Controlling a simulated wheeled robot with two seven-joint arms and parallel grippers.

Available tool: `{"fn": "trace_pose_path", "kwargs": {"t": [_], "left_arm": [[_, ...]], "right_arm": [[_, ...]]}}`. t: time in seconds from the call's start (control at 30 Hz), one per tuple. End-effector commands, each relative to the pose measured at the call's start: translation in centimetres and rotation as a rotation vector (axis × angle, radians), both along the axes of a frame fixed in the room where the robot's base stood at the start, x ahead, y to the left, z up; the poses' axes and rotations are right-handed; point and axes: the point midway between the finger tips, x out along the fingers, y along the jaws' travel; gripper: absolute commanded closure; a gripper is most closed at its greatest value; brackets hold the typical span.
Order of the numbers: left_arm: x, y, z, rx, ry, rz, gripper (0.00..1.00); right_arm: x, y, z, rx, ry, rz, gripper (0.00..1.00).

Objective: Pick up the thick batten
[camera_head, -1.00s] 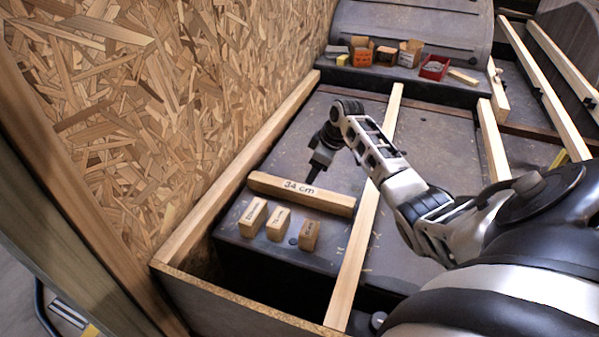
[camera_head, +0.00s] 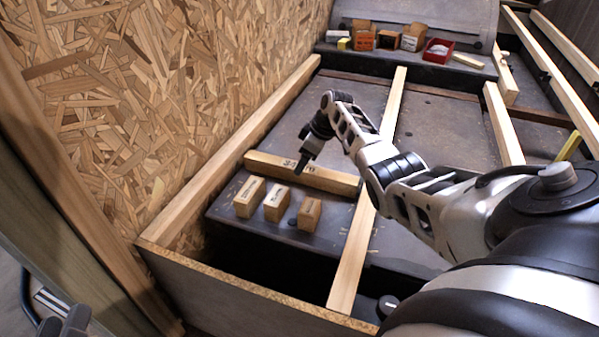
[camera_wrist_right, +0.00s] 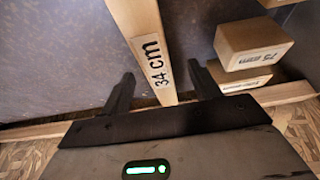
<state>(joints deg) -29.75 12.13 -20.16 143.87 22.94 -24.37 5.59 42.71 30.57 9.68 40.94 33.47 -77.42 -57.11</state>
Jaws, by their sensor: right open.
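A pale wooden batten marked 34 cm (camera_head: 338,180) lies flat on the dark panel behind three small blocks. It also shows in the right wrist view (camera_wrist_right: 142,30), running between the fingers. My right gripper (camera_head: 301,167), on the arm from the right, points down at the batten and covers part of its label. In the right wrist view my right gripper (camera_wrist_right: 162,80) is open, one finger on each side of the batten, with gaps beside it. Dark parts of what looks like my left gripper (camera_head: 68,322) show at the bottom left corner, cut off by the edge.
A long rail (camera_head: 366,215) crosses by the batten's right end. A chipboard wall (camera_head: 180,90) rises left. Small boxes (camera_head: 388,39) stand behind.

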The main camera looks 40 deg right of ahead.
Motion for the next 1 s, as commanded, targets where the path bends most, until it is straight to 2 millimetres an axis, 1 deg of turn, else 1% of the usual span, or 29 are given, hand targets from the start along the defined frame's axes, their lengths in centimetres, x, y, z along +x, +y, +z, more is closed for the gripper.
{"fn": "trace_pose_path", "kwargs": {"t": [0.07,0.13,0.23,0.3,0.43,0.5,0.6,0.8,0.83,0.87,0.9,0.97,1.0], "left_arm": [[0.6,0.2,0.6,0.025,-0.082,0.009,0.64],[1.2,0.4,1.6,0.053,-0.186,0.024,0.64],[1.8,0.7,3.5,0.098,-0.369,0.048,0.64],[1.8,0.7,5.0,0.128,-0.495,0.062,0.64],[1.4,0.8,7.2,0.166,-0.681,0.081,0.64],[1.2,0.7,7.9,0.179,-0.744,0.087,0.64],[0.9,0.7,8.6,0.187,-0.786,0.091,0.64],[0.9,0.7,8.7,0.187,-0.79,0.092,0.64],[0.9,0.7,8.7,0.188,-0.789,0.091,0.64],[0.9,0.7,8.7,0.187,-0.789,0.091,0.64],[0.9,0.7,8.7,0.187,-0.789,0.091,0.64],[0.9,0.7,8.7,0.188,-0.788,0.092,0.64],[0.9,0.7,8.7,0.188,-0.788,0.092,0.64]], "right_arm": [[0.3,0.0,-0.7,0.0,-0.001,0.0,0.38],[0.6,0.0,-1.5,0.0,-0.001,0.0,0.38],[1.1,0.0,-2.6,0.001,0.0,0.0,0.38],[1.5,0.0,-3.2,0.002,-0.001,0.0,0.38],[1.9,0.3,-4.3,0.001,0.0,0.0,0.38],[2.0,0.3,-4.5,0.001,0.0,0.0,0.38],[2.2,0.4,-4.6,-0.001,-0.001,0.001,0.38],[2.1,0.4,-4.5,-0.001,-0.001,0.001,0.38],[2.1,0.4,-4.5,-0.001,-0.001,0.001,0.41],[2.1,0.4,-4.5,-0.001,-0.001,0.001,0.49],[2.1,0.4,-4.5,0.0,0.0,0.001,0.6],[2.1,0.4,-4.5,0.0,0.0,0.001,0.77],[2.1,0.4,-4.5,0.0,0.0,0.001,0.88]]}}
